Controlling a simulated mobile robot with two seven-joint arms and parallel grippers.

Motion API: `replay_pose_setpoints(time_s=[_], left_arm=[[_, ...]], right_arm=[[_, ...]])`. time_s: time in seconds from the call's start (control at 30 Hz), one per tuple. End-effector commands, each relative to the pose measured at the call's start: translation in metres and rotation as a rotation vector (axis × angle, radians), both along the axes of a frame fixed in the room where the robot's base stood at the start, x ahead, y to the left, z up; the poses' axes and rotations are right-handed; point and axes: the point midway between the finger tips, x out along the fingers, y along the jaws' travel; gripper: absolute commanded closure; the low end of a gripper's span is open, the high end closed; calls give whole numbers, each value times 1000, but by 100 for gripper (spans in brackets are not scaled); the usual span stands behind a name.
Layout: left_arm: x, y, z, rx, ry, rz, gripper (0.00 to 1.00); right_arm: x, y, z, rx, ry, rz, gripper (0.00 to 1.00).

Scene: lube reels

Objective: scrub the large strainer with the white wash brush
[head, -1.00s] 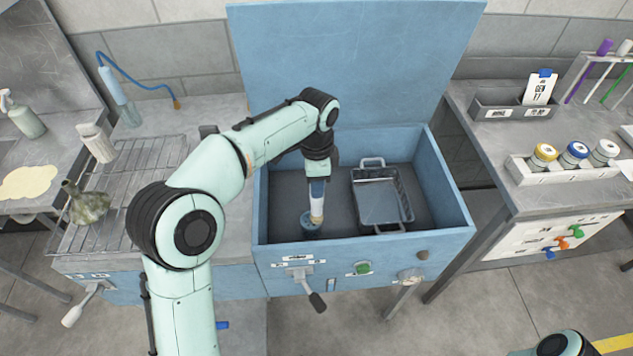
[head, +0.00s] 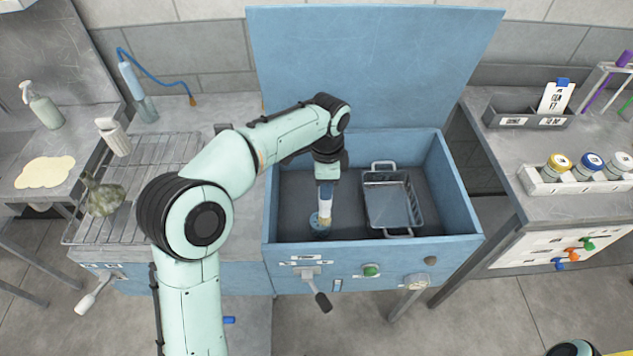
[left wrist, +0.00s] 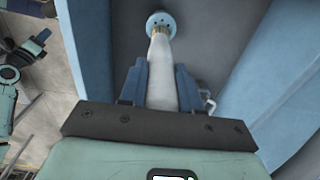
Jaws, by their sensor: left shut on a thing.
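My left gripper (head: 326,188) reaches down into the blue wash basin (head: 375,250). It is shut on the white wash brush (head: 325,208), which points downward with tan bristles at its end. In the left wrist view the white brush handle (left wrist: 162,75) lies between the two blue fingers of the gripper (left wrist: 161,72). The bristle end meets a round blue perforated disc (head: 314,221), which also shows in the left wrist view (left wrist: 160,17). The disc looks like a strainer; I cannot tell its size class. My right gripper is out of view.
A grey wire basket (head: 391,203) stands in the basin's right half. The basin lid (head: 375,65) is raised behind. A wire rack (head: 150,160) is on the left counter. Bottles in a white holder (head: 545,181) stand on the right bench. Handles and knobs stick out in front.

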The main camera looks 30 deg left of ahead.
Motion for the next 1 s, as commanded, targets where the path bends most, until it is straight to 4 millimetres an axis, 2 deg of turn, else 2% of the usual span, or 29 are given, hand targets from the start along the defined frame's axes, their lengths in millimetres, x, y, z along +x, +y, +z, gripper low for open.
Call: replay_pose_setpoints(time_s=[0.07, 0.37, 0.73, 1.0], left_arm=[[3, -5, 2, 0, -1, -1, 100], [3, -5, 0, 1, -1, 1, 100], [-14, 23, -2, 3, 2, 3, 100], [-16, 26, -2, 3, 3, 1, 100]], right_arm=[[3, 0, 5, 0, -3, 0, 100], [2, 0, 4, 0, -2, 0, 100], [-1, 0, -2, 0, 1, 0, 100], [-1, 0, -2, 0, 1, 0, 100]])
